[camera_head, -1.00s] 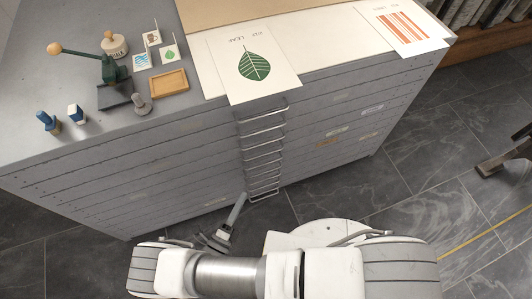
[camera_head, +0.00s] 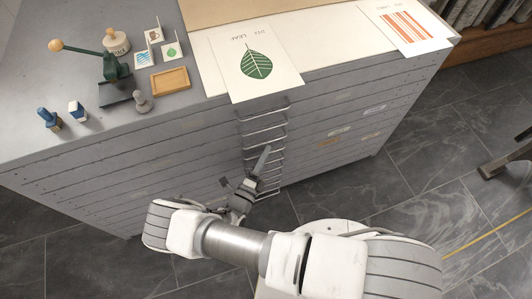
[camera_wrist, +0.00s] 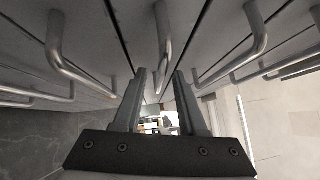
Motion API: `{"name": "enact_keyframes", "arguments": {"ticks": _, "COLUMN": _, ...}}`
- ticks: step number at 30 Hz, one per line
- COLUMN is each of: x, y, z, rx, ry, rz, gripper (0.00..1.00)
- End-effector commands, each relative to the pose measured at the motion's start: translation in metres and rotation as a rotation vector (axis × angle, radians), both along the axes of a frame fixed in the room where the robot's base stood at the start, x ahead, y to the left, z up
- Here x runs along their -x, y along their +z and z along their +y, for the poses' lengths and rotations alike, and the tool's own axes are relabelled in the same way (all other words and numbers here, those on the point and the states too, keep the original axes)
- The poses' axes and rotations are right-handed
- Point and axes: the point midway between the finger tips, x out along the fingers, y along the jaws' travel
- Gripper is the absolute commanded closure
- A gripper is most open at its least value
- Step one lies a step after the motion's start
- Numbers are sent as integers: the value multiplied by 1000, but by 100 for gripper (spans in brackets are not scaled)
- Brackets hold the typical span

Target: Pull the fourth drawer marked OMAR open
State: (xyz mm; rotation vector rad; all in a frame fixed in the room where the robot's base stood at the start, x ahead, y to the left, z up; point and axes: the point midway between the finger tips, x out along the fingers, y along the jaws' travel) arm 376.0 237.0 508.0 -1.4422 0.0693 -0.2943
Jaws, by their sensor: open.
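The grey flat-file cabinet (camera_head: 180,150) has a stack of wide drawers with a column of metal bar handles (camera_head: 262,113) down its front. Small label plates (camera_head: 338,131) sit on the drawer fronts, one of them orange (camera_head: 327,142); I cannot read OMAR on any. The drawers look shut. My gripper (camera_head: 262,160) is open at the lower-middle handles and hides part of them. In the wrist view my gripper's fingers (camera_wrist: 160,76) point at the cabinet front, with one handle (camera_wrist: 163,40) lined up between the fingertips. I cannot tell whether they touch it or which drawer it belongs to.
On the cabinet top are a leaf print (camera_head: 255,85), a striped print (camera_head: 405,28), a green lever press (camera_head: 110,70), a wooden tray (camera_head: 170,79) and several stamps. The front print overhangs the edge above the handles.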

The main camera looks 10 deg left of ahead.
Motion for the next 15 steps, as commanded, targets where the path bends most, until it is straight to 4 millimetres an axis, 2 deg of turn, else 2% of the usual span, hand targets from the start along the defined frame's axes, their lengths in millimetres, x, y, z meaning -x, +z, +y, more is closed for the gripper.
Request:
{"name": "enact_keyframes", "arguments": {"ticks": 4, "x": -7, "y": 1, "z": -2, "rx": 0, "ry": 0, "rz": -1, "gripper": 59}}
{"name": "enact_keyframes", "arguments": {"ticks": 11, "x": -8, "y": 2, "z": -2, "rx": 0, "ry": 0, "rz": 0, "gripper": 59}}
{"name": "enact_keyframes", "arguments": {"ticks": 12, "x": -8, "y": 2, "z": -2, "rx": 0, "ry": 0, "rz": 0, "gripper": 61}}
{"name": "enact_keyframes", "arguments": {"ticks": 15, "x": -8, "y": 1, "z": -2, "rx": -1, "ry": 0, "rz": 0, "gripper": 79}}
